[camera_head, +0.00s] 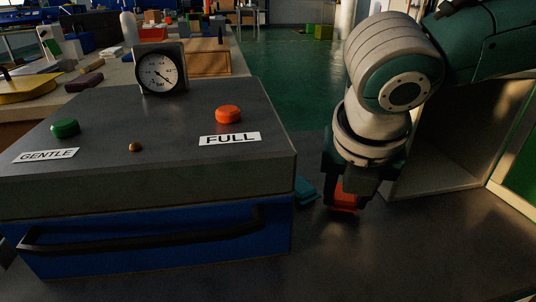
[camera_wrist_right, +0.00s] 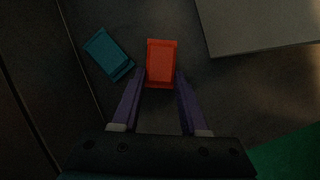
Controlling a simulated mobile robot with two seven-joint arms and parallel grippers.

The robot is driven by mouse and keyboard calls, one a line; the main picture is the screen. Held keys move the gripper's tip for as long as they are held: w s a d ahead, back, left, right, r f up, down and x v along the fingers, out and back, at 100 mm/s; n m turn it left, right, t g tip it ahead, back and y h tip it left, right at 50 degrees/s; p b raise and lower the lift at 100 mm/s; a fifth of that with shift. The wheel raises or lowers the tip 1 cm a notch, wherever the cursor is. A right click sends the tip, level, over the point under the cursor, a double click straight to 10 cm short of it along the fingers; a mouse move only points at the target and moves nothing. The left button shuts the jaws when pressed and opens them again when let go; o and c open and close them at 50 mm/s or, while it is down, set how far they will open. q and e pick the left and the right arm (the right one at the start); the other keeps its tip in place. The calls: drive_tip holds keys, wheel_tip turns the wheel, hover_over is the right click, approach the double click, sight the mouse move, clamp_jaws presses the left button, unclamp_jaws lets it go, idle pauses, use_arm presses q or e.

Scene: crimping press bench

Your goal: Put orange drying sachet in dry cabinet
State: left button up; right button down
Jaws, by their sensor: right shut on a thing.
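The orange drying sachet (camera_head: 344,200) is between the fingertips of my right gripper (camera_head: 345,196), low over the dark bench top. In the right wrist view the orange sachet (camera_wrist_right: 161,60) shows flat and whole, with the fingers of my right gripper (camera_wrist_right: 160,82) shut on its near end. I cannot tell whether it still touches the bench. The dry cabinet (camera_head: 440,178) is the open box at the right, partly hidden behind my right arm. Its pale floor edge also shows in the right wrist view (camera_wrist_right: 262,30).
A teal sachet (camera_head: 306,190) lies left of the orange one, close to the press (camera_head: 145,215) with its blue front and black handle. A green panel (camera_head: 523,165) stands at the cabinet's right. The bench front at right is clear.

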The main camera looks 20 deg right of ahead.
drive_tip(key=shift+c, duration=2.2)
unclamp_jaws()
drive_tip(key=shift+f, duration=0.1)
